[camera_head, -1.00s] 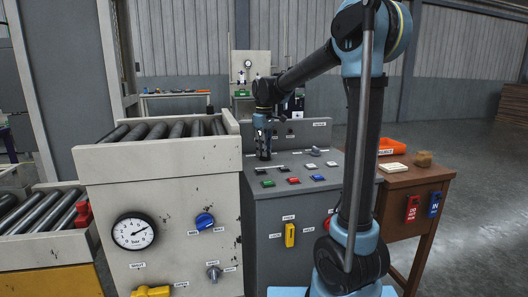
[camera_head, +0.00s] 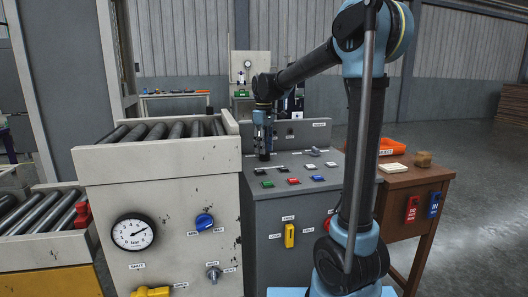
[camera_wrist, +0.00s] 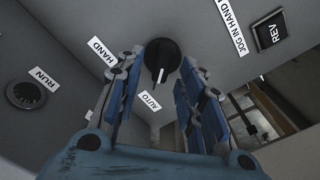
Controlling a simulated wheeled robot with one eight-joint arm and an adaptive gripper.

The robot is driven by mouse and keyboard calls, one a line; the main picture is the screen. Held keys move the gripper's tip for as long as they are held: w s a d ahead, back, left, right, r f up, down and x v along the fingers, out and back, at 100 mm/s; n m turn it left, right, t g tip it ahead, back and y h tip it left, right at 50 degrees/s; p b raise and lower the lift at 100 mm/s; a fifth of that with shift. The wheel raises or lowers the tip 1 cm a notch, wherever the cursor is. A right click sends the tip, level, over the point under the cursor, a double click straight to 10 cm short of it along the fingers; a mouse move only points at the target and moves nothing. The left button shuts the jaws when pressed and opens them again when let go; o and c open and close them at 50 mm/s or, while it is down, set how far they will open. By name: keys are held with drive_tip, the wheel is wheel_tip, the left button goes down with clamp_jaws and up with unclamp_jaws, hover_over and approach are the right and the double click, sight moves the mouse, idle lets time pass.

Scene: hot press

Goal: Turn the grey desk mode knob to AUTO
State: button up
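The desk mode knob (camera_wrist: 163,55) is round and dark, nearly black, with a white pointer mark. In the wrist view the mark points down and slightly left, toward the AUTO label (camera_wrist: 150,100). The HAND label (camera_wrist: 102,51) lies to the knob's left. My gripper (camera_wrist: 162,60) has its two blue fingers apart, one on each side of the knob, with a narrow gap seeming to show at each side. Contact is hard to judge. In the head view my gripper (camera_head: 264,150) is at the desk's left side, and I cannot make out the knob there.
A RUN button (camera_wrist: 26,94) and a REV button (camera_wrist: 270,30) flank the knob. The grey desk (camera_head: 268,215) carries several coloured buttons. A roller conveyor (camera_head: 160,160) stands close on the left. A brown table (camera_head: 425,178) with an orange tray is at right.

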wheel_tip(320, 180, up, 10)
drive_tip(key=shift+r, duration=0.15)
idle(0.3)
